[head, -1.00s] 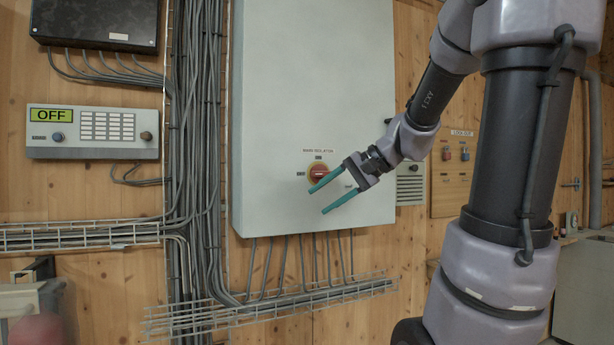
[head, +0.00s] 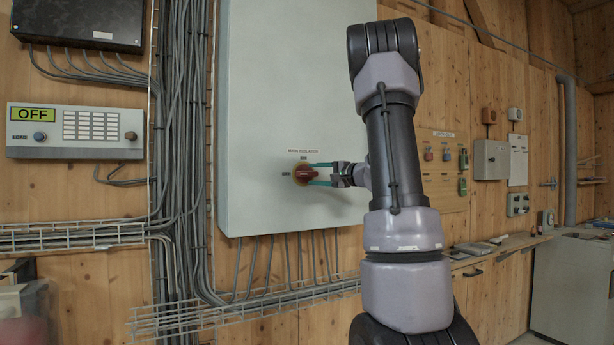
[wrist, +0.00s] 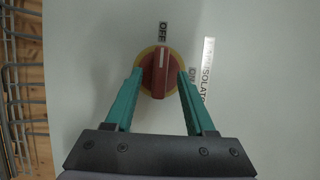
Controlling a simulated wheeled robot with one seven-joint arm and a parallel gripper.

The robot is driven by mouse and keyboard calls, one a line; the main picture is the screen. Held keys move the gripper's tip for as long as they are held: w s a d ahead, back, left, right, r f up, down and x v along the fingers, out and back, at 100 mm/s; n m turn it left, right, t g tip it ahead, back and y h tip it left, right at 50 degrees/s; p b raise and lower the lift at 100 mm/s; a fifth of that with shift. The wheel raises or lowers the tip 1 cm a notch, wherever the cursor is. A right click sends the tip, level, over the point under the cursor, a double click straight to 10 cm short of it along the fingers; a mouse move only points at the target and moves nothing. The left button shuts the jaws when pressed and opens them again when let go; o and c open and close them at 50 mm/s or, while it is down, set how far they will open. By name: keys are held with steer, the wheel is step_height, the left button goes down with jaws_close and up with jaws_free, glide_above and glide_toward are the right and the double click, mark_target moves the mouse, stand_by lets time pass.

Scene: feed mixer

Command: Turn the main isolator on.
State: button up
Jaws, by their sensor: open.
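The main isolator's red rotary handle (head: 304,175) sits on a yellow plate low on the grey cabinet (head: 262,110). In the wrist view the red handle (wrist: 155,74) has its white mark pointing at the OFF label (wrist: 163,34). The ON label (wrist: 194,75) is a quarter turn to the right there. In the head view the handle lies level, towards the left label. My gripper (head: 314,174) is open at the handle, with its teal fingers on either side of it. Whether the fingers touch the handle, I cannot tell.
A panel (head: 75,131) on the left wall displays OFF. Cable bundles and a wire tray (head: 250,306) run beside and under the cabinet. A lockout board (head: 443,168) and a workbench (head: 500,243) are to the right, behind my arm.

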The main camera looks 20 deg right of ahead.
mark_target(310, 174)
steer(key=shift+x, duration=1.85)
jaws_close()
